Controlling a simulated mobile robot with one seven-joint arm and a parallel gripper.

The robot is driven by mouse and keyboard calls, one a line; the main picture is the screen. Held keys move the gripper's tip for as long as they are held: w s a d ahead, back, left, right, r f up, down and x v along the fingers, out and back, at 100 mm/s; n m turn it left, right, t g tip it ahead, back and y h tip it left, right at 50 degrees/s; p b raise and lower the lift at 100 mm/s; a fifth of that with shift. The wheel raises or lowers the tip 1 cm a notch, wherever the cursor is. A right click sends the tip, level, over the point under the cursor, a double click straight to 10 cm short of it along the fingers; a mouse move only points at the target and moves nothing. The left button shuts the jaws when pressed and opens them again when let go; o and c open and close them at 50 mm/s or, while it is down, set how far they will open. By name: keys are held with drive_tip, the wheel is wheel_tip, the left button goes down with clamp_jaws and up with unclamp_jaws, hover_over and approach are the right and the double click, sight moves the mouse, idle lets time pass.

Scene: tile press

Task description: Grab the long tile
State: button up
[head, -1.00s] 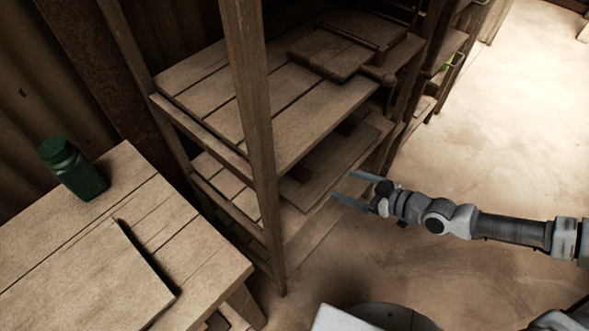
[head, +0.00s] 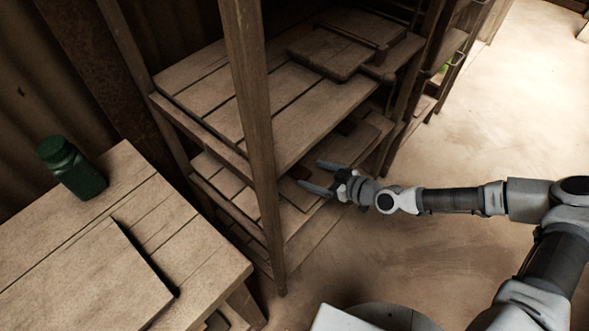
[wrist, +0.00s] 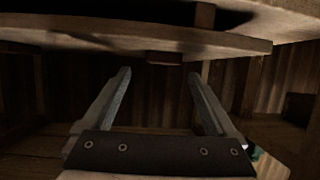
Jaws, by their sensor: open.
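My gripper (head: 311,174) is open at the front edge of the lower shelf, under the upper board of the wooden rack. A small reddish-brown piece (head: 299,172) shows near its fingertips in the head view; I cannot tell whether it is the long tile. In the wrist view the two fingers of my gripper (wrist: 159,74) are spread with nothing between them. A small brown block (wrist: 163,58) shows ahead, just under a wooden board; I cannot tell what it is. No long tile can be made out for certain.
The upper shelf (head: 225,108) carries a wooden press-like board (head: 333,55) and hangs over my gripper. A rack post (head: 252,130) stands left of it. A table (head: 205,250) with a green bottle (head: 72,168) is at left. Floor at right (head: 510,100) is open.

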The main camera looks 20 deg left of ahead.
sight(301, 172)
drive_tip(key=b+x, duration=0.1)
drive_tip(key=x, duration=0.4)
drive_tip(key=shift+s+a, duration=0.15)
drive_tip(key=shift+r, duration=0.1)
clamp_jaws()
drive_tip(key=shift+r, duration=0.1)
drive_tip(key=shift+r+p, duration=0.3)
drive_tip(key=shift+r, duration=0.2)
wheel_tip(301, 172, up, 3)
drive_tip(key=shift+f+p, duration=0.1)
drive_tip(key=shift+p, duration=0.45)
drive_tip(key=d+r+p, duration=0.1)
drive_tip(key=d+r, duration=0.6)
drive_tip(key=d, duration=0.4)
drive_tip(key=shift+s+d, duration=0.3)
drive_tip(key=shift+d, duration=0.05)
